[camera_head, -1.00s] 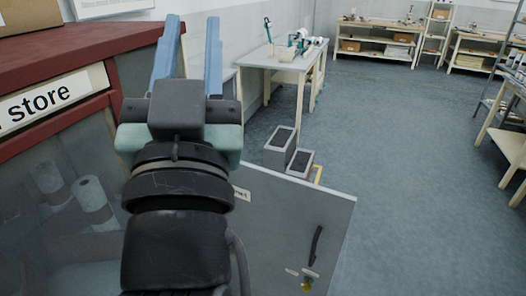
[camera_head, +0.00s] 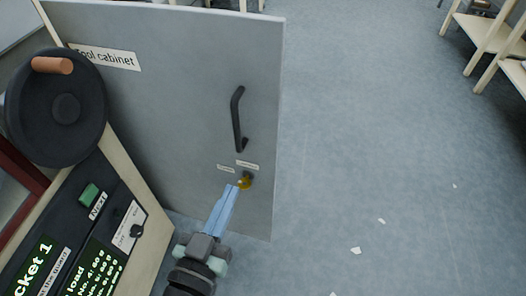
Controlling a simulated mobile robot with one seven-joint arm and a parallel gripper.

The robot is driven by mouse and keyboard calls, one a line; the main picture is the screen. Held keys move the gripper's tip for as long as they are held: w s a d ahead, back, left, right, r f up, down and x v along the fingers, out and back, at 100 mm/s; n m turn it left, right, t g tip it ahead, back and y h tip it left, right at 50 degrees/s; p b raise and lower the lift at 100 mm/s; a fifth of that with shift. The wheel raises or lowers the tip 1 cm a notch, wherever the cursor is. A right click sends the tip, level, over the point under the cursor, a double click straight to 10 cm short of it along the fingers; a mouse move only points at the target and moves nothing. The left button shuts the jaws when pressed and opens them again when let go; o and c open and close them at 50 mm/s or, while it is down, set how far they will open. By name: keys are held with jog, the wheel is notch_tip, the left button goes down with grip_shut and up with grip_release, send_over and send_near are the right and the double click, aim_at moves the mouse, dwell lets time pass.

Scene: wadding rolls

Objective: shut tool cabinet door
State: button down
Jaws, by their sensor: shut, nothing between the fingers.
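The tool cabinet door (camera_head: 180,100) is a grey panel that stands swung out from its cabinet, with a "Tool cabinet" label (camera_head: 106,57) at its upper left. A black bar handle (camera_head: 237,119) is on its right part.
At left is a machine panel with a black handwheel (camera_head: 56,107), a green button (camera_head: 89,194) and a knob (camera_head: 137,231). Wooden shelving (camera_head: 490,45) stands at upper right. The floor right of the door is clear but for several white scraps (camera_head: 355,251).

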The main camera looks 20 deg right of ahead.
aim_at(259, 135)
jog(key=x, duration=1.4)
jog(key=shift+f, duration=0.2)
